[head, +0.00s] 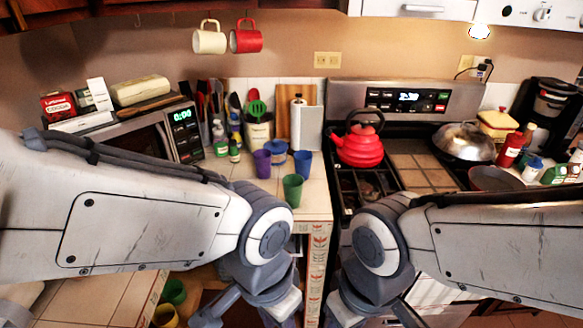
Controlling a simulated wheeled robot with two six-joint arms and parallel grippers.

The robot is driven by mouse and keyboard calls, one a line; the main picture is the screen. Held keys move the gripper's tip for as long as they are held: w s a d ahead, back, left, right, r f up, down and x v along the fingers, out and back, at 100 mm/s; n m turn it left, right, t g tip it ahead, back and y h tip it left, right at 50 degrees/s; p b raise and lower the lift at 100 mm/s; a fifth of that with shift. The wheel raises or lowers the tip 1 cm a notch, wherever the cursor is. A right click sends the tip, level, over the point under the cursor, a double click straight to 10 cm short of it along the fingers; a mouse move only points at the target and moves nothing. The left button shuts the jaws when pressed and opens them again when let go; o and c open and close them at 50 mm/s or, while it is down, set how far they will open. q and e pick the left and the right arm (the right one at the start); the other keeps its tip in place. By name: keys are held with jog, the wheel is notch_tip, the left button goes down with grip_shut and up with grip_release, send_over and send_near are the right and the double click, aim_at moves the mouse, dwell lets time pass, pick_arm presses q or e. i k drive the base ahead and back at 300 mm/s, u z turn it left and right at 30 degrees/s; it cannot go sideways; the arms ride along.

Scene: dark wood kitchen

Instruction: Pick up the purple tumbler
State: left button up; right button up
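The purple tumbler (262,163) stands upright on the tiled counter, left of a blue jar (277,152) and in front of the utensil holder. A blue tumbler (302,164) stands to its right, and a green tumbler (292,190) stands nearer the counter's front edge. My two arms come in from the left and right and bend downward at the bottom middle, below and in front of the counter. Neither gripper's fingers can be made out; both arms run out of the bottom of the picture. Nothing of mine touches the purple tumbler.
A microwave (150,140) is left of the tumblers, with small bottles (221,138) beside it. The stove with a red kettle (360,145) is to the right. Mugs (246,37) hang above. Bare counter (240,172) lies in front of the purple tumbler.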

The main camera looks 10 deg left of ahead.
aim_at(263, 165)
jog(key=z, duration=0.1)
jog(key=i, duration=1.2)
jog(key=u, duration=1.05)
